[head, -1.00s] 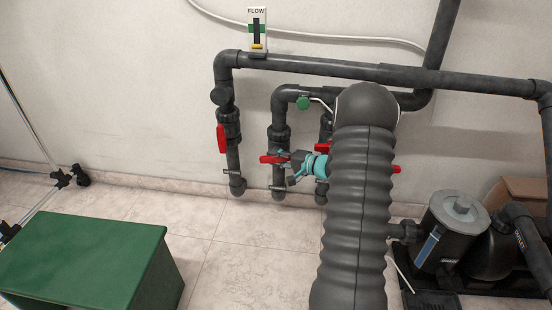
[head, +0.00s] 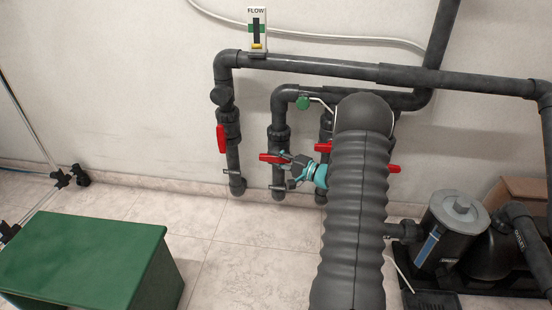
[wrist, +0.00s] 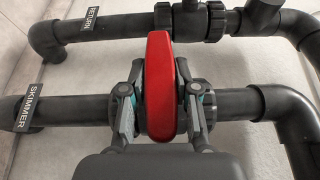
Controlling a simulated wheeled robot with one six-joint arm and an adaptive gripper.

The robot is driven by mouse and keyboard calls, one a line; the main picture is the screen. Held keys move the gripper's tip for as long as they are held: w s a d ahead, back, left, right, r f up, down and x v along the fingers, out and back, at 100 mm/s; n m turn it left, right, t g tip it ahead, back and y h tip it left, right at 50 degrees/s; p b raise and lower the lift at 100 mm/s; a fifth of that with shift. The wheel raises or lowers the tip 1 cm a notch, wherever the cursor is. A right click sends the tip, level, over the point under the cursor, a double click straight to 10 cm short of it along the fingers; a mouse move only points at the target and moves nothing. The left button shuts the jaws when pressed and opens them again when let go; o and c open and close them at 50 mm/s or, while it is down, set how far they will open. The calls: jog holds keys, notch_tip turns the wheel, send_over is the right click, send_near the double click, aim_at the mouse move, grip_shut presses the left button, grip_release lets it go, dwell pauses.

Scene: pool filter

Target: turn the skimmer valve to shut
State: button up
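The skimmer valve's red handle (wrist: 160,85) stands upright in the wrist view, crosswise to the dark pipe labelled SKIMMER (wrist: 30,108). In the head view this handle (head: 270,158) lies level across its upright pipe (head: 279,140). My gripper (wrist: 160,68) straddles the handle, one finger on each side. Narrow gaps seem to show between fingers and handle, so it looks partly open; contact lower down is hard to see. In the head view my gripper (head: 291,170) is beside the handle's right end. The valve body is largely hidden behind the handle.
A pipe labelled RETURN (wrist: 92,28) runs parallel close by. Another red handle (head: 221,139) hangs upright on the left pipe, and more red handle parts (head: 323,147) show beside my arm. A green box (head: 85,250) stands front left; the pump (head: 455,220) is at right.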

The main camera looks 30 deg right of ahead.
jog(key=o, duration=0.3)
jog(key=shift+a, duration=0.1)
jog(key=shift+o, duration=0.2)
jog(key=v, duration=1.2)
